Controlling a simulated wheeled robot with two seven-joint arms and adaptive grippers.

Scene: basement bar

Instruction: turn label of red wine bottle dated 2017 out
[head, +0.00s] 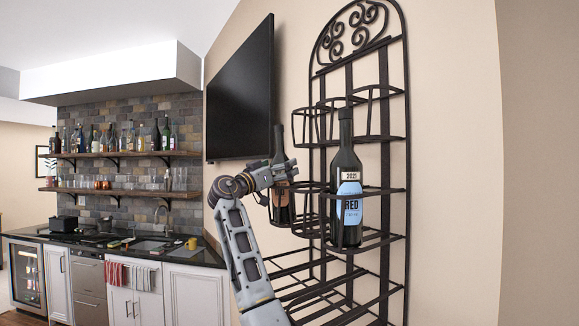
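A dark bottle (280,142) with a reddish-brown label (281,198) stands upright in the left holder of the wall rack. Any date on it is too small to read, so I cannot tell if it is the 2017 bottle. My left gripper (279,177) is at this bottle's upper body, with a finger crossing in front of it. I cannot tell whether the fingers are closed on it. Another dark bottle (345,160), with a "2021" band and a blue "RED" label (350,203) facing out, stands upright in the holder to the right. My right gripper is not in view.
The black metal rack (397,190) has empty rings (376,93) above and bare slanted bars (330,290) below. A dark screen (243,95) hangs left of the rack. A counter (150,250) and bottle shelves (130,155) are farther left. The right wall is clear.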

